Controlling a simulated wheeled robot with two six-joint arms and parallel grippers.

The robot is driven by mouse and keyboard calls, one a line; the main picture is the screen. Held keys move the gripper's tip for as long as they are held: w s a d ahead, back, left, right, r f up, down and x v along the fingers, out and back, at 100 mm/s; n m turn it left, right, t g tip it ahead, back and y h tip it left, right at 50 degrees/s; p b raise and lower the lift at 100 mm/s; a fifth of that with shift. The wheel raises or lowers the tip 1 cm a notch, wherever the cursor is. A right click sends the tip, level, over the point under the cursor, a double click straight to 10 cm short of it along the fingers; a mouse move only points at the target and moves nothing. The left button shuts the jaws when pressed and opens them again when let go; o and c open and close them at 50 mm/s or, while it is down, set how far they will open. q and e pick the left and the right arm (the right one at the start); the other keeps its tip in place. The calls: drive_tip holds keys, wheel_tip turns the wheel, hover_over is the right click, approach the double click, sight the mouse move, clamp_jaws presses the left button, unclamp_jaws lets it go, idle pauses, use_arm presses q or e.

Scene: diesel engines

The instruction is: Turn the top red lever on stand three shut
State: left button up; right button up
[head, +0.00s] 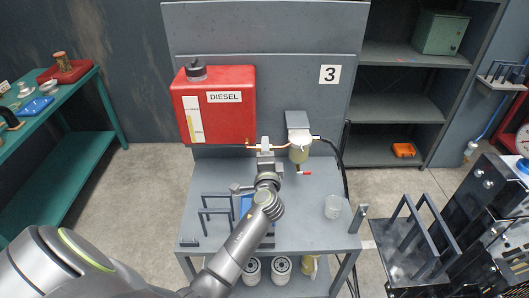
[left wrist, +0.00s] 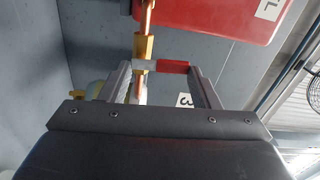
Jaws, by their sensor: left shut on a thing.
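Stand three (head: 205,233) is a grey bench with a back panel bearing a "3" sign (head: 330,74). The red diesel tank (head: 214,104) hangs on the panel, with a copper pipe (head: 283,147) running right from its base. My left gripper (head: 265,147) is at this pipe, below the tank's right edge. In the left wrist view my left gripper (left wrist: 164,76) is shut on the top red lever (left wrist: 173,66), which spans crosswise between the fingers beside a brass fitting (left wrist: 144,46). In the head view the gripper hides this lever. My right gripper is not in view.
A filter with a clear bowl (head: 300,150) hangs right of the gripper, with a lower red lever (head: 306,173) beneath it. A glass beaker (head: 333,206) stands at the bench's right. A grey rack (head: 217,208) stands left of my arm. Dark engine parts (head: 490,205) are far right.

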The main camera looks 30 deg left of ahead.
use_arm(q)
drive_tip(key=shift+d+m, duration=0.1)
drive_tip(key=shift+m, duration=0.5)
drive_tip(key=o, duration=1)
drive_tip(key=shift+w, duration=0.1)
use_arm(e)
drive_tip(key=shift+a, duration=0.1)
use_arm(q)
drive_tip(key=shift+f, duration=0.1)
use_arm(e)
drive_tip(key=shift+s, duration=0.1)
